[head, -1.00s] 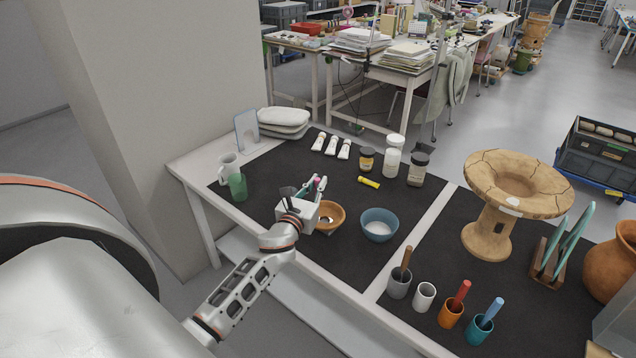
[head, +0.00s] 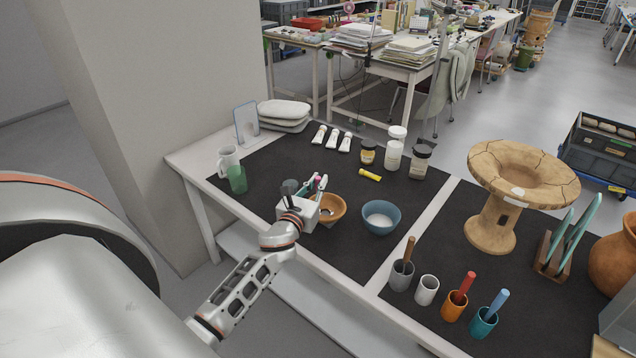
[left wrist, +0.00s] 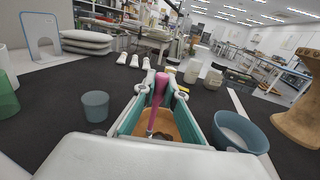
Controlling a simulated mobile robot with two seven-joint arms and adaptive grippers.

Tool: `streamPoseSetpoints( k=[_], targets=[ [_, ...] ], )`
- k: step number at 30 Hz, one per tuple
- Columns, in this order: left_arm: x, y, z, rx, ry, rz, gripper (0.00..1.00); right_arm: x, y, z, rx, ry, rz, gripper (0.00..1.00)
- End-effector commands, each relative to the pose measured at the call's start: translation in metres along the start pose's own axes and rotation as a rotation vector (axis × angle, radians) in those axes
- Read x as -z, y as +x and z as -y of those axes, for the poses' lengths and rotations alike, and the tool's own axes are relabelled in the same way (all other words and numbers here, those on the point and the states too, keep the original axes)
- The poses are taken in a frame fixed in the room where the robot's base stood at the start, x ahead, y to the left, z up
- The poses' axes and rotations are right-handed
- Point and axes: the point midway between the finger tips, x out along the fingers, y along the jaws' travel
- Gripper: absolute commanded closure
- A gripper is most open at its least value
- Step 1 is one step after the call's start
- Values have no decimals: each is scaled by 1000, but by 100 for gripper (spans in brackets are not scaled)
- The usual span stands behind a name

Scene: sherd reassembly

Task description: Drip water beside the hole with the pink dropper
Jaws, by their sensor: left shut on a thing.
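My left gripper (head: 315,186) is shut on the pink dropper; in the left wrist view the dropper (left wrist: 158,90) stands upright between the teal fingers. Its tip points down into the orange-brown bowl (head: 334,211); I cannot tell whether it touches the bottom. The bowl also shows behind the fingers in the left wrist view (left wrist: 172,127). A tan, cracked pedestal vessel (head: 490,228) stands on the right mat, with a small dark hole (head: 503,218) in its stem and a white patch on the rim. My right gripper is not in view.
A blue bowl (head: 381,230) with white contents stands right of the orange bowl. A grey cup (left wrist: 95,106) is left of the gripper. Tool cups (head: 427,289) line the front edge.

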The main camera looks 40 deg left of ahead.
Motion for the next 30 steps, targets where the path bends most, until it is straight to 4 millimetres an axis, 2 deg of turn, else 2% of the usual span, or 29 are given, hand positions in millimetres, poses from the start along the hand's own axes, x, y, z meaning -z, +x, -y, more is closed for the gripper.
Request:
streamPoseSetpoints(
  k=[30],
  targets=[
    [8, 0, 0, 0, 1, 1, 99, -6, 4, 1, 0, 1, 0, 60]
  ],
)
